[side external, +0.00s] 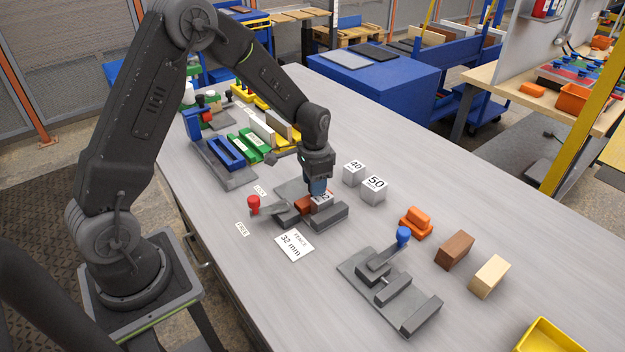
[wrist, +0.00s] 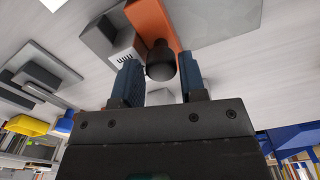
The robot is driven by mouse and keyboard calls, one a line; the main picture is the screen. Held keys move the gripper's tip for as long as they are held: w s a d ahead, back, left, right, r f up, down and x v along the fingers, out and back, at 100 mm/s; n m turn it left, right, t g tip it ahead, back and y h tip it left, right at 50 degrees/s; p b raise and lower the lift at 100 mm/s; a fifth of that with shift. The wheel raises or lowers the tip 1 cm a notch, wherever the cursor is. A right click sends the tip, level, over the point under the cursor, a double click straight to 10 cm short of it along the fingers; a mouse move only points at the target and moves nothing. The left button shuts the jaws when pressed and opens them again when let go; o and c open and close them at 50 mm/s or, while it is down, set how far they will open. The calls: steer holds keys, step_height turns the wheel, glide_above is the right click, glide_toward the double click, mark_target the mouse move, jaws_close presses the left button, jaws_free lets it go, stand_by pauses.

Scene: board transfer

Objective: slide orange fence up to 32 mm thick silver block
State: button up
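The orange fence (side external: 303,204) stands on the dark grey fixture with the red-knobbed lever, beside the silver block marked 32 (side external: 324,198). In the wrist view the orange fence (wrist: 153,17) lies right alongside the silver block (wrist: 126,45), with no clear gap between them. A black round knob (wrist: 161,62) stands at the fence. My gripper (side external: 318,190) points down over the fixture and partly hides the fence and block. In the wrist view the two blue fingers of my gripper (wrist: 161,72) sit close on either side of the knob and appear to clasp it.
The red-knobbed lever (side external: 254,205) is at the fixture's left, near LOCK and FREE labels. A FENCE 32 mm card (side external: 294,245) lies in front. Blocks marked 40 (side external: 354,173) and 50 (side external: 373,189) stand behind. A second fixture (side external: 408,306) is at right.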

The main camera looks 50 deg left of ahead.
steer(key=o, duration=0.3)
step_height(320, 180, up, 14)
stand_by(0.6)
steer(key=s+d+r+n+t, duration=0.1)
steer(key=s+d+r+t, duration=0.3)
steer(key=s+r, duration=0.6)
steer(key=s+d+n+t, duration=0.1)
steer(key=s+d, duration=0.3)
steer(key=s, duration=0.8)
steer(key=shift+s+d+f+n+t, duration=0.3)
steer(key=shift+s+d+f+n, duration=0.05)
steer(key=shift+f+n, duration=0.15)
